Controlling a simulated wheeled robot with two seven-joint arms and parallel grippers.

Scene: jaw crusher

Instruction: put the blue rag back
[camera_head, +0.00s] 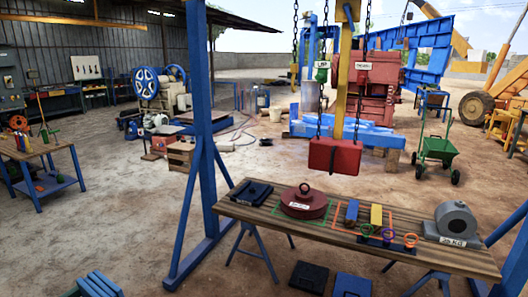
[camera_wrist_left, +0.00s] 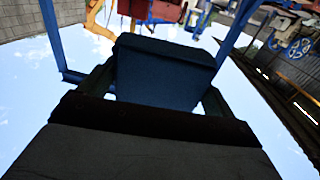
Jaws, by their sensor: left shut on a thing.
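In the left wrist view my left gripper (camera_wrist_left: 158,88) is shut on a dark blue, block-shaped thing (camera_wrist_left: 165,72), which I take to be the blue rag. It fills the space between the dark fingers, against a background of sky and blue posts. My right gripper is in neither view.
A wooden bench (camera_head: 460,262) carries a red lifting weight (camera_head: 304,205), a blue bar (camera_head: 351,213), a yellow bar (camera_head: 376,216), shackles, coloured outlines and a grey weight (camera_head: 456,220). A red block (camera_head: 334,156) hangs on chains above. A blue post (camera_head: 200,100) stands left. A side table (camera_head: 45,150) stands far left.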

